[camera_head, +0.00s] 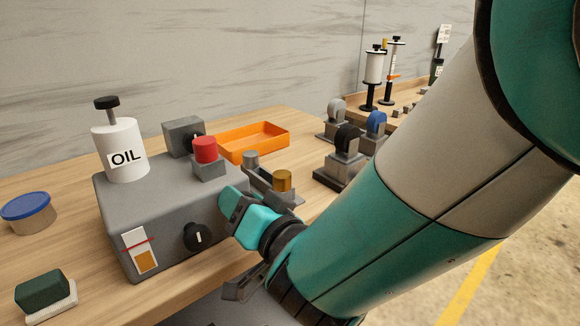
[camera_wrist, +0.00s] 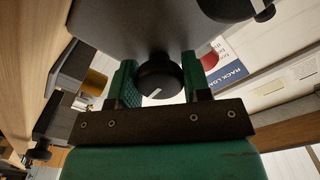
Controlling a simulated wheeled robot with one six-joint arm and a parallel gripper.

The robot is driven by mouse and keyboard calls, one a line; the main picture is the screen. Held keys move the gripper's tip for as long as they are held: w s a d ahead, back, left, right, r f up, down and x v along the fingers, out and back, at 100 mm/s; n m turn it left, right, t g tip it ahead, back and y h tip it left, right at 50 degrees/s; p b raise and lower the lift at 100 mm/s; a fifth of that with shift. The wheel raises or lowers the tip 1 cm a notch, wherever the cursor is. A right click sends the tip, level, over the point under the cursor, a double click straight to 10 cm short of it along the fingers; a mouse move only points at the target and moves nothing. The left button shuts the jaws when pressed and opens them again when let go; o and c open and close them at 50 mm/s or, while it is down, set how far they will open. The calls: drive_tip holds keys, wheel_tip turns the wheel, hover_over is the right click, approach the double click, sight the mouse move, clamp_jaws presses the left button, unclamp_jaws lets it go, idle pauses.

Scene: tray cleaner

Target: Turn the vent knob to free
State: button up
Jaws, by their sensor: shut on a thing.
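The grey oil tank box (camera_head: 165,215) stands on the bench in the head view. A black knob (camera_head: 198,237) with a white line sits on its front face. My gripper (camera_head: 228,203) is at the box's right front corner, beside that knob, and its far side is hidden. In the wrist view my gripper (camera_wrist: 160,82) has its green fingers on either side of a black knob (camera_wrist: 158,82) with a pale mark, and is shut on it. The box's grey face (camera_wrist: 140,25) is behind it. I cannot tell whether both views show the same knob.
On the box are the white OIL bottle (camera_head: 118,150) and a red button (camera_head: 205,150). A gold-capped fixture (camera_head: 283,181) is close behind my gripper. An orange tray (camera_head: 252,142) lies further back. A blue-lidded tub (camera_head: 27,211) and a green-topped block (camera_head: 43,290) are at left.

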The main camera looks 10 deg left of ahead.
drive_tip(key=n+b, duration=0.1)
drive_tip(key=n, duration=0.3)
drive_tip(key=shift+f, duration=0.1)
drive_tip(key=n, duration=0.4)
drive_tip(key=shift+b, duration=0.35)
drive_tip(key=n, duration=0.4)
drive_tip(key=shift+n+p, duration=0.3)
drive_tip(key=shift+n, duration=1.9)
drive_tip(key=o, duration=0.9)
drive_tip(key=shift+s, duration=0.1)
drive_tip(key=shift+o, duration=0.2)
